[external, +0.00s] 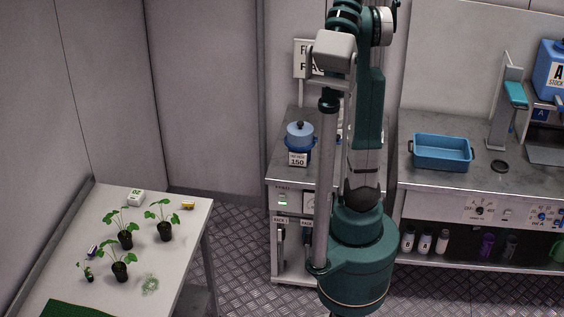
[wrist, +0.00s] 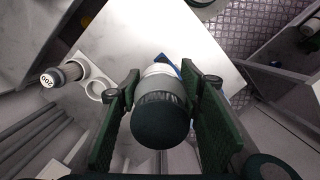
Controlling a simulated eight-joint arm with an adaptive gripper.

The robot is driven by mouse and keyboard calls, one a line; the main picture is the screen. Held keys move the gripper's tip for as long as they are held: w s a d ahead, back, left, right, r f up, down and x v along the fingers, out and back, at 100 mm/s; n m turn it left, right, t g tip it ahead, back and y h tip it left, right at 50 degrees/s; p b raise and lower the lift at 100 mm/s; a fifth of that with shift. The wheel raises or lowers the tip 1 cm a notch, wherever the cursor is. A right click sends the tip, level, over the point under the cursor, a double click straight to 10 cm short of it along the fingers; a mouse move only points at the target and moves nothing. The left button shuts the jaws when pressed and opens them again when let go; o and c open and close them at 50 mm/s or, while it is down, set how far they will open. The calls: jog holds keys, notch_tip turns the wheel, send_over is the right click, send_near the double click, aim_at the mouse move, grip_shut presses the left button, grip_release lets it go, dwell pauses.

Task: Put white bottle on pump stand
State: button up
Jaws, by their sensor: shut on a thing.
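In the wrist view, my gripper (wrist: 161,84) is shut on a bottle with a dark green-black cap (wrist: 160,120) and a white-grey body (wrist: 161,80). Its two green fingers press on opposite sides, and the cap faces the camera. The bottle's far end is hidden behind its own body. In the external view, my arm hides the gripper and the held bottle. A grey upright stand with a teal part (external: 514,94) is on the right bench; I cannot tell whether it is the pump stand. White bottles (external: 425,242) stand on the shelf below.
The wrist view shows a white holder with round openings (wrist: 94,87) and a piece marked 200 (wrist: 60,77) beside it. In the external view, a blue tray (external: 443,166) is on the bench and a blue pot (external: 300,134) at centre. Potted plants (external: 124,239) stand at left.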

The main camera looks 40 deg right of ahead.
jog(key=s+d, duration=0.3)
jog(key=s, duration=0.4)
jog(key=s+d, duration=0.4)
jog(key=s, duration=0.3)
notch_tip(320, 180, down, 12)
jog(key=shift+a+r, duration=0.2)
jog(key=shift+w+f, duration=0.1)
jog(key=shift+f, duration=2.85)
jog(key=shift+f+b, duration=0.6)
jog(key=shift+f, duration=1.45)
jog(key=shift+f, duration=0.2)
jog(key=o, duration=1.1)
jog(key=shift+c, duration=0.2)
